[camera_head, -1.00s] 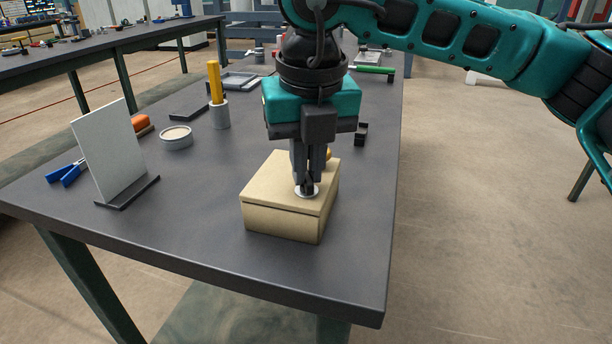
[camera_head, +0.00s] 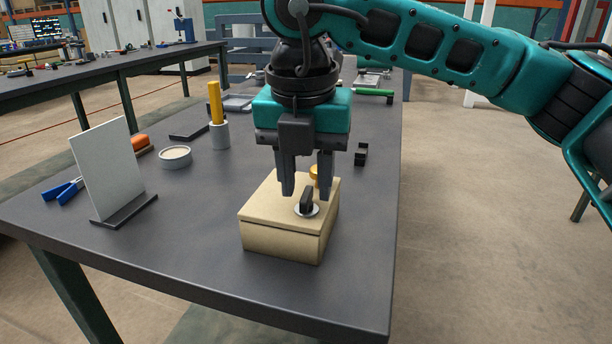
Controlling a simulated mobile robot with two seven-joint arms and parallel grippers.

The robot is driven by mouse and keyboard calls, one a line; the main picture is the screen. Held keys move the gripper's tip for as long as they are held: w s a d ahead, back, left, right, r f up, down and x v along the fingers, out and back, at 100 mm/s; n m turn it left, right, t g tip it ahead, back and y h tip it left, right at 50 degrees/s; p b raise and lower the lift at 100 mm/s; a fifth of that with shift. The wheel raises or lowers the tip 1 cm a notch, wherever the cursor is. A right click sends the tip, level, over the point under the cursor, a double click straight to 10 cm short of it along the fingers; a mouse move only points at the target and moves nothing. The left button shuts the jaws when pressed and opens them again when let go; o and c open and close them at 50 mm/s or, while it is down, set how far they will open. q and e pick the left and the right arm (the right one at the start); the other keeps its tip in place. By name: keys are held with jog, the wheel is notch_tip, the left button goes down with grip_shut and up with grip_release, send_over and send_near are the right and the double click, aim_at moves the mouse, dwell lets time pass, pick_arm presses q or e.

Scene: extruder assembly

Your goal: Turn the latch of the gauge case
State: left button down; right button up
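The gauge case (camera_head: 283,235) is a tan box near the front right of the dark table. Its latch (camera_head: 307,202), a black knob on a pale round plate, stands on the lid towards the right. My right gripper (camera_head: 306,194) is above the lid with its two fingers spread apart, one left and one right of the latch. It looks empty, and the fingers do not appear to touch the latch. A small yellow-brass part (camera_head: 314,171) shows behind the fingers; its base is partly hidden. My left gripper is not in view.
A white panel on a dark base (camera_head: 108,175), blue-handled pliers (camera_head: 63,191), a round pale dish (camera_head: 175,157) and a yellow-handled tool in a grey holder (camera_head: 220,135) stand left. A small black block (camera_head: 361,154) lies behind right. The table's front is clear.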

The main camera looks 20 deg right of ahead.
jog(key=shift+r+p, duration=1.6)
jog(key=shift+r, duration=1.2)
